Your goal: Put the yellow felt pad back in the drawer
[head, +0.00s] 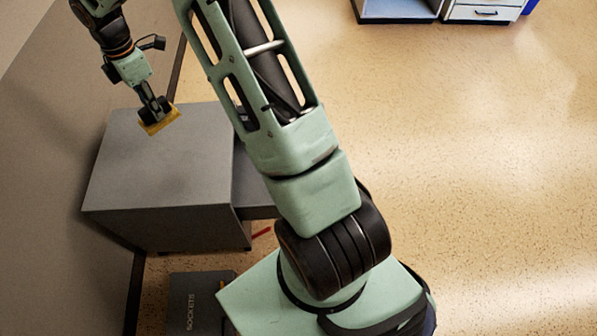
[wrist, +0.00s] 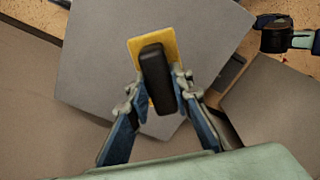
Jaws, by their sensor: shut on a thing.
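The yellow felt pad (head: 162,125) has a black block-shaped grip on its back. My gripper (head: 151,110) is shut on this black grip and holds the pad over the grey cabinet (head: 150,180). In the wrist view, the pad (wrist: 150,37) shows beyond the black grip, with the fingers of my gripper (wrist: 158,90) on both sides of it. The gap between pad and cabinet top is hard to judge. A lower grey part (head: 256,190), possibly the drawer, juts out at the cabinet's right side. My arm hides much of it, and its inside cannot be seen.
A dark case marked SOCKETS (head: 190,302) lies on the floor in front of the cabinet. A small red item (head: 262,232) lies near the cabinet's base. A grey wall or panel (head: 60,130) runs along the left. Open speckled floor lies to the right.

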